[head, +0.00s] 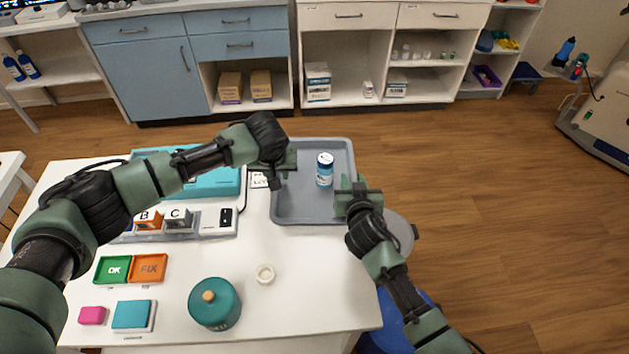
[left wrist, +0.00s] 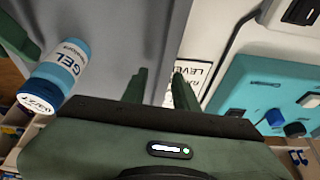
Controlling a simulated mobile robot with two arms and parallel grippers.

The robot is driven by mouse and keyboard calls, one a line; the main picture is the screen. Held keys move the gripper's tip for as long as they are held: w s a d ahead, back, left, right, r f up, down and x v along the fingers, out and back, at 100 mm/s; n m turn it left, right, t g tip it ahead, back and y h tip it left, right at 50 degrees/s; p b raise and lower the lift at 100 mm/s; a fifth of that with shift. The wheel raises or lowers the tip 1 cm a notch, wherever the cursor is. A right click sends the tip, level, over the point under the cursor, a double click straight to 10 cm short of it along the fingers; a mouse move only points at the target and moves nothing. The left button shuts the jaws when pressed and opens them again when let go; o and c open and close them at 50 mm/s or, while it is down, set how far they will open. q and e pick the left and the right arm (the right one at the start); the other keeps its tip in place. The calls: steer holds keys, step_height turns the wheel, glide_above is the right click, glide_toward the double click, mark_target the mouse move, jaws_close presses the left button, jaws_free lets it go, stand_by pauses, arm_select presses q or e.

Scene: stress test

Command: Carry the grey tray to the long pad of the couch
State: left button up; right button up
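The grey tray (head: 312,213) lies on the white table near its far right corner, with its right side at the table's edge. A blue gel bottle with a white label (head: 325,172) stands on it; it also shows in the left wrist view (left wrist: 62,70). My left gripper (head: 283,168) is at the tray's left rim. In the left wrist view its fingers (left wrist: 160,92) are apart, one on each side of the rim. My right gripper (head: 353,184) is at the tray's right rim, its fingers apart around it. No couch pad can be made out.
A round grey stool (head: 400,230) is close by on the right. Cabinets stand behind; wooden floor (head: 480,180) is open at right.

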arm_select(q)
steer(key=shift+w+f, duration=0.3)
steer(key=shift+f, duration=0.35)
arm_select(e)
steer(key=shift+x, duration=0.75)
arm_select(q)
jaws_close()
arm_select(e)
jaws_close()
arm_select(q)
steer(key=shift+r, duration=0.1)
arm_select(e)
steer(key=shift+r, duration=0.1)
